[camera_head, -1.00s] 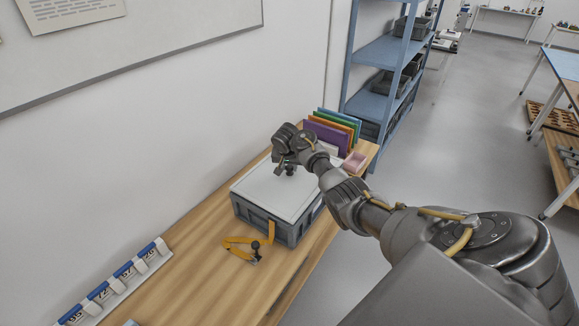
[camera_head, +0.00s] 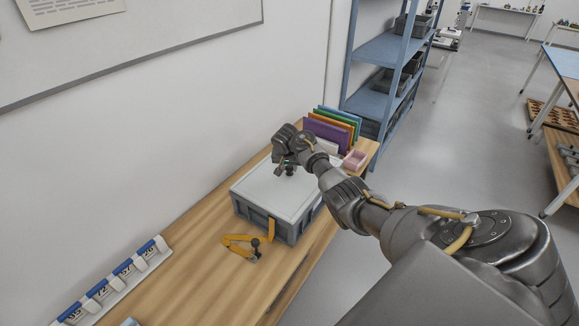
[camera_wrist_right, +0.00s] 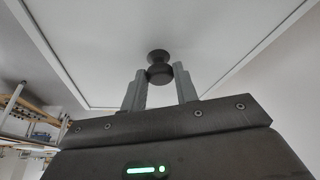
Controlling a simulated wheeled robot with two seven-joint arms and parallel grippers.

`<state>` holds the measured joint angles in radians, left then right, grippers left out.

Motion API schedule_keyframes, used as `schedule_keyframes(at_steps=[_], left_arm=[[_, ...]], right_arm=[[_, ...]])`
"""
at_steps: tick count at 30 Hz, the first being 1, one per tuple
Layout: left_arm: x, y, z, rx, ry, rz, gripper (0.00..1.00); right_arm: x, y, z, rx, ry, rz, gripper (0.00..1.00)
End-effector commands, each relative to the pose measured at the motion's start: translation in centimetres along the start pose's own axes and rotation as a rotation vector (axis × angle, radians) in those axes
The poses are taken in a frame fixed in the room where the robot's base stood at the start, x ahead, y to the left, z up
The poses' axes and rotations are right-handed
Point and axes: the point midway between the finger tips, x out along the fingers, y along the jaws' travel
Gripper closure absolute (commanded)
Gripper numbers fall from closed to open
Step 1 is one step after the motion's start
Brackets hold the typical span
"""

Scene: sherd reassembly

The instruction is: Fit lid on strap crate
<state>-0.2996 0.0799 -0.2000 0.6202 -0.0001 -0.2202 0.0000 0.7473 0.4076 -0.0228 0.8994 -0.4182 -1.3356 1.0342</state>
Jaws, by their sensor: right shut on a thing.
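The grey strap crate (camera_head: 262,220) stands on the wooden table in the head view. The flat pale lid (camera_head: 262,190) lies across its top; I cannot tell whether it is fully seated all round. A yellow strap (camera_head: 238,240) lies by the crate's near side, and a yellow length stands up against the crate wall. A dark knob-like part sits at its end on the table. My right gripper (camera_head: 285,168) is over the lid. In the right wrist view its fingers (camera_wrist_right: 160,88) are shut on the lid's dark round knob (camera_wrist_right: 159,72). My left gripper is not in view.
Coloured upright folders (camera_head: 330,130) and a pink box (camera_head: 354,160) stand beyond the crate. A rack of blue-and-white labelled items (camera_head: 115,280) lies at the near left by the wall. Blue shelving (camera_head: 385,50) stands behind. The table's near part is largely clear.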

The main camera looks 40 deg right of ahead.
Motion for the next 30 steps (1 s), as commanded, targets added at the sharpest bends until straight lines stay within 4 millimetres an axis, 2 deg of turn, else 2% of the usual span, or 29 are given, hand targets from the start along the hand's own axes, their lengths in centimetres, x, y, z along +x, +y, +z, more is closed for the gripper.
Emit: schedule_keyframes(at_steps=[1, 6, 17, 23, 30], left_arm=[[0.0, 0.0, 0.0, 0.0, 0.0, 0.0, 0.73], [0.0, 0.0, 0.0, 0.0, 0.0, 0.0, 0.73], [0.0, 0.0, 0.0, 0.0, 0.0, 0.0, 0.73], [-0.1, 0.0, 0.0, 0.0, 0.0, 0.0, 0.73], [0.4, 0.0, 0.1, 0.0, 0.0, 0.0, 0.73]], right_arm=[[-0.1, 0.0, -0.1, 0.001, 0.001, -0.001, 0.67], [-0.1, 0.0, -0.1, 0.0, 0.001, -0.001, 0.45], [-0.5, -0.1, 0.0, 0.0, -0.001, -0.001, 0.45], [-3.4, -0.2, 0.0, 0.0, 0.002, -0.005, 0.45], [-7.9, -0.1, 0.0, 0.002, 0.002, -0.005, 0.45]])
